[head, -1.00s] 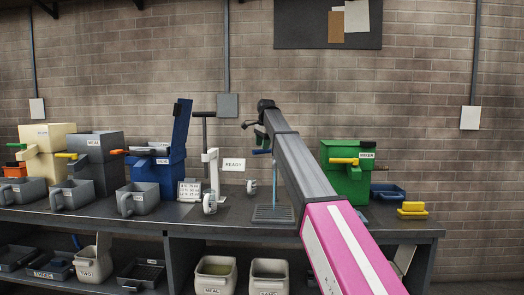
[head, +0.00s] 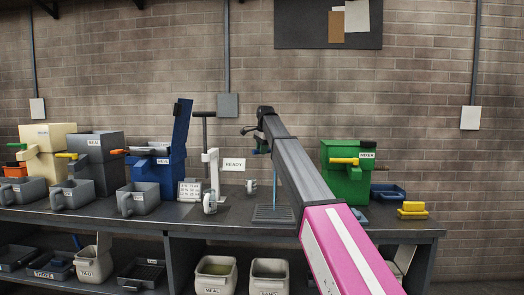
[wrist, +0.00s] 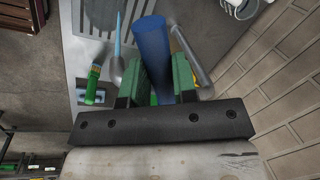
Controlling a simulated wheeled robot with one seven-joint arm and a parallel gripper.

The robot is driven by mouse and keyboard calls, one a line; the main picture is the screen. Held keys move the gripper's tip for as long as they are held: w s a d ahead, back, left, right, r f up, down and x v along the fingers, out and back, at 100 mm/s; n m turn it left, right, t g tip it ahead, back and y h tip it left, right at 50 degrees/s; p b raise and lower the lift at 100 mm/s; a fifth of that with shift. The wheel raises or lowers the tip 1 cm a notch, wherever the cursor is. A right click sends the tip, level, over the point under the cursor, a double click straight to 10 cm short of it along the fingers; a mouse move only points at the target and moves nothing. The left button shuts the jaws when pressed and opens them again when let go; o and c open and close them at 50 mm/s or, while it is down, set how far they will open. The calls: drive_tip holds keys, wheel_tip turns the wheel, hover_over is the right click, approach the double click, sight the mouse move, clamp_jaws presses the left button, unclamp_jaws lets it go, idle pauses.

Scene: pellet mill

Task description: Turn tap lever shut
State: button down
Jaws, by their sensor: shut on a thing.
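My gripper (wrist: 158,75) has green fingers, one on each side of the blue tap lever (wrist: 152,40), and is shut on it. In the head view my gripper (head: 262,147) is small and partly hidden by my arm, above the drip grate. A grey tube (wrist: 190,57), perhaps part of the tap, shows beside the right finger. A thin light-blue streak (wrist: 118,38), which looks like running water, also shows in the head view (head: 276,185) above the grate (head: 272,214). My arm hides most of the tap there.
A green mixer (head: 347,180) stands right of my arm, with a blue tray (head: 388,192) and yellow block (head: 412,212). A white stand (head: 212,172) and a READY sign (head: 234,164) are to the left. Farther left are several hoppers and grey scoops. A brick wall is behind.

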drive_tip(key=shift+w+a+m+h, duration=0.25)
drive_tip(key=shift+w+m, duration=0.45)
drive_tip(key=shift+m, duration=0.45)
drive_tip(key=shift+w+a+m+h, duration=0.15)
drive_tip(key=shift+w+a+m, duration=0.15)
drive_tip(key=shift+w+m, duration=0.65)
drive_tip(key=shift+w+a+m+h, duration=0.25)
drive_tip(key=shift+w+m, duration=0.25)
drive_tip(key=shift+m, duration=0.8)
drive_tip(key=c, duration=0.9)
unclamp_jaws()
drive_tip(key=shift+r, duration=0.1)
drive_tip(key=r, duration=0.3)
drive_tip(key=s+r, duration=0.1)
drive_tip(key=r, duration=0.3)
drive_tip(key=s+r, duration=0.1)
drive_tip(key=r, duration=0.2)
drive_tip(key=shift+r, duration=0.25)
